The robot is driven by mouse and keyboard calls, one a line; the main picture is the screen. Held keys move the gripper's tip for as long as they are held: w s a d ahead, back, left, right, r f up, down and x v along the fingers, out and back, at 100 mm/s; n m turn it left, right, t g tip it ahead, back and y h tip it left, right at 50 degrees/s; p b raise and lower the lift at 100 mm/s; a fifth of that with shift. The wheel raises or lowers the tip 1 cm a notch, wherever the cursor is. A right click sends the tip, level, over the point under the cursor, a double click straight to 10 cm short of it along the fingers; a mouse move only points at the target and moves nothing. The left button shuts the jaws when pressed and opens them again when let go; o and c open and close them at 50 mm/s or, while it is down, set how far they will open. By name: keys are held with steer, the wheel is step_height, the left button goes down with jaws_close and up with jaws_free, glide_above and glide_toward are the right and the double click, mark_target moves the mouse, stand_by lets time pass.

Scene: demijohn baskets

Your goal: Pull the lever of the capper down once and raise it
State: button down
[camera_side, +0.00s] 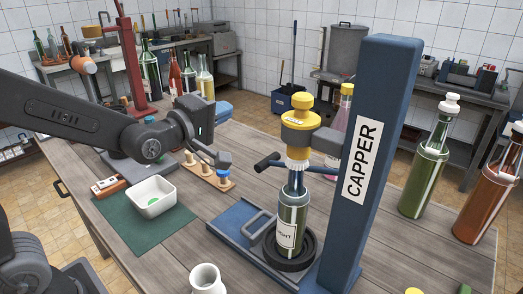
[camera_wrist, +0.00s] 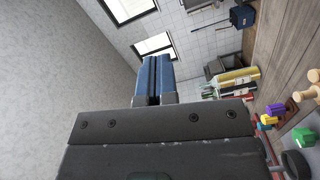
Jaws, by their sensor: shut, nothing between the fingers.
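The capper (camera_side: 385,120) is a blue column labelled CAPPER on a blue base, with a yellow head (camera_side: 300,138). Its lever (camera_side: 267,161) shows as a dark grip at the left of the head, roughly level with the head's lower part. A green bottle (camera_side: 292,215) stands upright under the head in a black ring. My gripper (camera_side: 223,160) is left of the lever grip, apart from it in the side view. Its blue fingers (camera_wrist: 153,75) are together in the wrist view, with nothing between them. The lever cannot be made out in the wrist view.
A white tray (camera_side: 152,196) on a green mat and a wooden peg rack (camera_side: 208,176) lie left of the capper. A white jug (camera_side: 206,279) stands in front. Green (camera_side: 425,175) and brown (camera_side: 487,200) bottles stand right; a pink bottle (camera_side: 341,120) is behind the capper.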

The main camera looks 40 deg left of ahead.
mark_target(264, 162)
steer(key=w+a+f+n+g+h, duration=0.1)
steer(key=w+a+n+g+h, duration=0.1)
steer(key=w+a+g, duration=0.5)
steer(key=w+f+n+g+h, duration=0.15)
steer(key=w+g, duration=0.35)
steer(key=w, duration=0.7)
steer(key=s+a+r+m+g+h, duration=0.1)
steer(key=s+a+r+g+h, duration=0.1)
steer(key=s+a+g+h, duration=0.3)
steer(key=d+f+y, duration=0.1)
steer(key=d+f, duration=0.4)
steer(key=f, duration=0.3)
steer(key=d+f+g+y, duration=0.1)
steer(key=d+f, duration=0.4)
steer(key=f, duration=0.3)
steer(key=shift+w+f, duration=0.25)
steer(key=shift+w, duration=0.1)
steer(key=shift+d, duration=0.1)
steer(key=f, duration=0.3)
steer(key=shift+d+f, duration=0.25)
steer(key=shift+d, duration=0.15)
steer(key=shift+a, duration=0.1)
